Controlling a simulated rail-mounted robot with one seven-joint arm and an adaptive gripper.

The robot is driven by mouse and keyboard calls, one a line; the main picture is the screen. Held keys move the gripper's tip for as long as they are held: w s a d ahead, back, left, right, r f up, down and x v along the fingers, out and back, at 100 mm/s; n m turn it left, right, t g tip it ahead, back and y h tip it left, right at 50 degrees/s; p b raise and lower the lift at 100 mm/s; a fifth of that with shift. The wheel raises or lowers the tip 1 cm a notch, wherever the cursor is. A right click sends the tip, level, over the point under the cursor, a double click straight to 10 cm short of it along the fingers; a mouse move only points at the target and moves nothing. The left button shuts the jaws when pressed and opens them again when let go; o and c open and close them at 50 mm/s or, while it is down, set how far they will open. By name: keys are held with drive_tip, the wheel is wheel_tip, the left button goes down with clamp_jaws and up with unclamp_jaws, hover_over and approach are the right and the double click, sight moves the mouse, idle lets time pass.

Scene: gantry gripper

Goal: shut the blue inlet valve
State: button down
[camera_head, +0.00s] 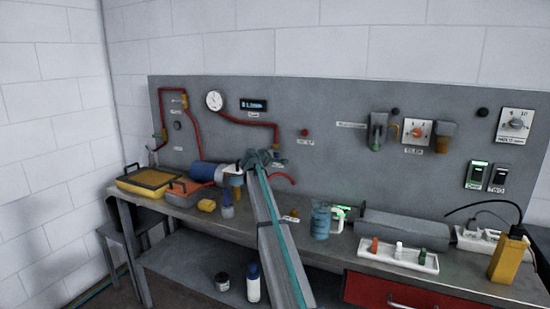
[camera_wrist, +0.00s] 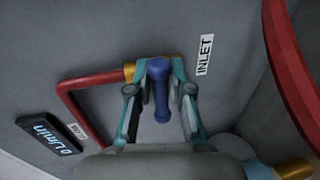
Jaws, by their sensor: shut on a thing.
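The blue inlet valve handle (camera_wrist: 161,92) shows in the wrist view, beside the white INLET label (camera_wrist: 205,55) on the grey panel. It appears roughly crosswise to the short red pipe end that meets it at a brass fitting (camera_wrist: 129,72). My gripper (camera_wrist: 160,76) has its teal fingers on both sides of the handle and is shut on it. In the head view my gripper (camera_head: 262,157) is at the panel, above the bench, and hides most of the valve. The display (camera_wrist: 47,134) reads in L/min; its number is too unclear to read.
A red pipe (camera_head: 235,119) runs from the round gauge (camera_head: 214,100) to the valve.

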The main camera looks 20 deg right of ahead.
drive_tip(key=c, duration=1.1)
unclamp_jaws()
drive_tip(key=shift+c, duration=0.2)
drive_tip(key=shift+s, duration=0.1)
drive_tip(key=v, duration=1.2)
